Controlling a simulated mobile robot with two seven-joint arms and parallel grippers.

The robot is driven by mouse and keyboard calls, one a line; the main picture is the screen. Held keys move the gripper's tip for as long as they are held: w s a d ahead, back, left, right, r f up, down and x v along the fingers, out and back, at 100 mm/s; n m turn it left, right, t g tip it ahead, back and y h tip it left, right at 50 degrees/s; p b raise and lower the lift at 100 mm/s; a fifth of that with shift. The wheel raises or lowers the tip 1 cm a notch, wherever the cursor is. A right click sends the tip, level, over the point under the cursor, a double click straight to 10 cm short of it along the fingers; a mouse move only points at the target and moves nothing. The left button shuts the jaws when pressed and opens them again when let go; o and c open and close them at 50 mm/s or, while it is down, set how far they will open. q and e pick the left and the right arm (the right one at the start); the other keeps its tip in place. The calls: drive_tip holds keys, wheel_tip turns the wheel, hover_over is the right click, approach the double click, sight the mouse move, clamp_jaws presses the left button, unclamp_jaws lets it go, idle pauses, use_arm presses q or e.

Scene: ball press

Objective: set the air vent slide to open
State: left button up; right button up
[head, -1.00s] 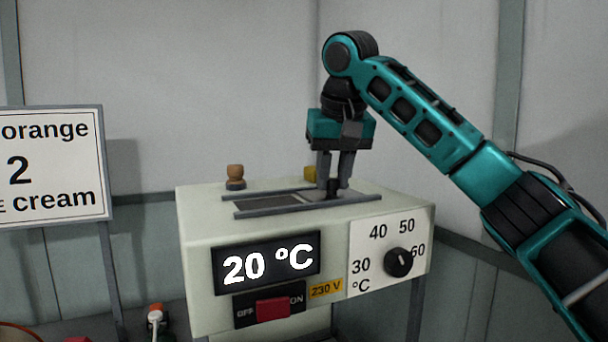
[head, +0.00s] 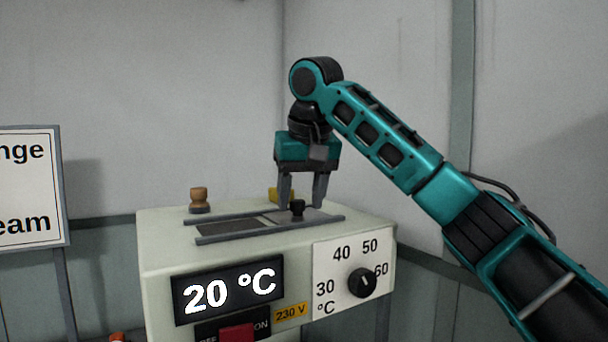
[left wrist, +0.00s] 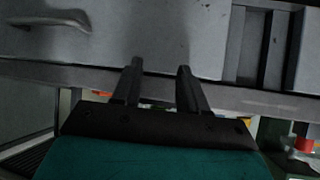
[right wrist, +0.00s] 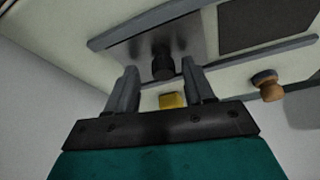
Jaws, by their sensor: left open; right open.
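The air vent slide (head: 272,218) is a grey plate with a black knob (head: 297,209), lying between two rails on top of the cream machine. The plate is toward the right end of the rails, with a dark vent area (head: 231,227) to its left. My right gripper (head: 302,205) points down at the knob, fingers spread either side of it. In the right wrist view the knob (right wrist: 163,66) shows just beyond the open fingertips; I cannot tell whether they touch it. My left gripper (left wrist: 158,68) is open and empty in the left wrist view, near a grey edge.
The machine's front has a 20 °C display (head: 229,290), a temperature dial (head: 362,282) and a red switch (head: 237,333). A wooden-topped peg (head: 200,199) and a yellow part (head: 280,194) stand behind the rails. A sign (head: 30,185) is at left.

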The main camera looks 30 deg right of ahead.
drive_tip(key=d+v, duration=0.1)
drive_tip(key=v, duration=1.1)
drive_tip(key=shift+a+r+p, duration=0.3)
drive_tip(key=shift+a+r, duration=0.1)
drive_tip(key=shift+a, duration=0.15)
